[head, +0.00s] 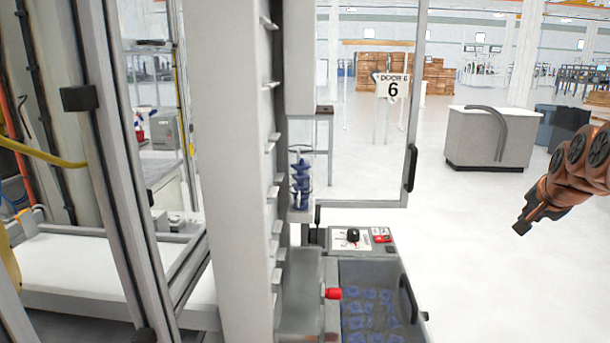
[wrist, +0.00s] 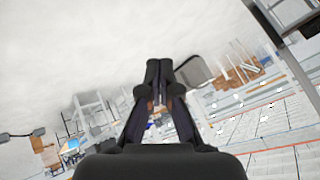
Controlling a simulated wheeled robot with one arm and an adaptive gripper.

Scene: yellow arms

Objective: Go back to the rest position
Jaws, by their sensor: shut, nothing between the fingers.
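My gripper (head: 522,226) is at the right side of the head view, held up in the air over the white floor. It hangs at the end of my copper-coloured arm and points down and to the left. In the wrist view my gripper (wrist: 159,66) shows its two dark fingers with their tips together. Nothing is between them. No object is near the fingers in either view.
A machine frame with a grey column (head: 245,170) fills the left. A grey bin (head: 385,270) with blue parts and a control panel (head: 352,239) stand at bottom centre. A grey cabinet (head: 480,150) stands behind. The floor (head: 490,280) at right is clear.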

